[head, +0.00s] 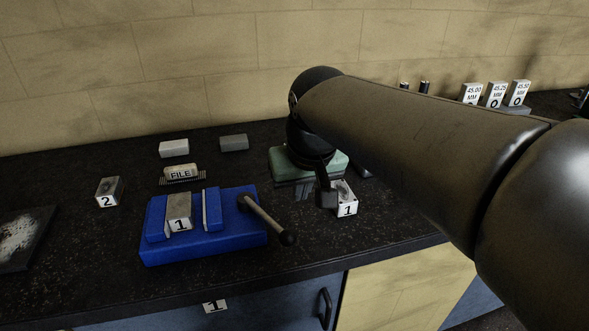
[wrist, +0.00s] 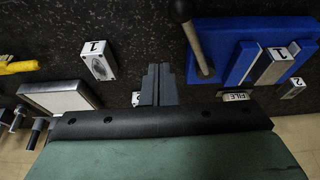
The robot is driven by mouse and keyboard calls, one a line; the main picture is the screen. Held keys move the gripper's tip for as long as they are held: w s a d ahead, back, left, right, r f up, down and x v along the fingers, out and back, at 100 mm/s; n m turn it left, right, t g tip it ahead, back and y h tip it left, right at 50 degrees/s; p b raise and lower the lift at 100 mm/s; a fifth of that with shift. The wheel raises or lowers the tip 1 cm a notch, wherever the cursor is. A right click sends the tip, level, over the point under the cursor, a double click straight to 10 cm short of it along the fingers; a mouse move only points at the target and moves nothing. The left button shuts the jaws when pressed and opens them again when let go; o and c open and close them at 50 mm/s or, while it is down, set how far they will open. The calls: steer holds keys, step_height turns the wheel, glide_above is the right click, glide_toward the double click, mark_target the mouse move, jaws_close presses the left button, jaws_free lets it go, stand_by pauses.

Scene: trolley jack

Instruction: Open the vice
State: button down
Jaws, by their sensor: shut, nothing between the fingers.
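The blue vice (head: 205,240) sits on the dark bench, left of my gripper in the head view. A metal block labelled 1 (head: 178,208) stands between its jaws. The vice's handle (head: 266,216) is a bar with a dark knob that slants toward the front right. In the wrist view the vice (wrist: 218,45) is at the upper right, with the handle (wrist: 196,45) on its left side. My gripper (head: 303,193) is shut and empty, right of the handle and apart from it. Its closed fingers (wrist: 158,82) show in the wrist view.
Another block labelled 1 (head: 346,201) stands just right of my gripper. A block labelled 2 (head: 109,192) is left of the vice, and a FILE block (head: 181,173) is behind it. A pale slab (wrist: 60,97) and a yellow handle (wrist: 20,66) lie left in the wrist view.

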steer(key=shift+s+a+r, duration=0.2)
steer(key=shift+r, duration=0.7)
steer(key=shift+s+a+r, duration=0.15)
steer(key=shift+s+r, duration=0.05)
steer(key=shift+r, duration=0.7)
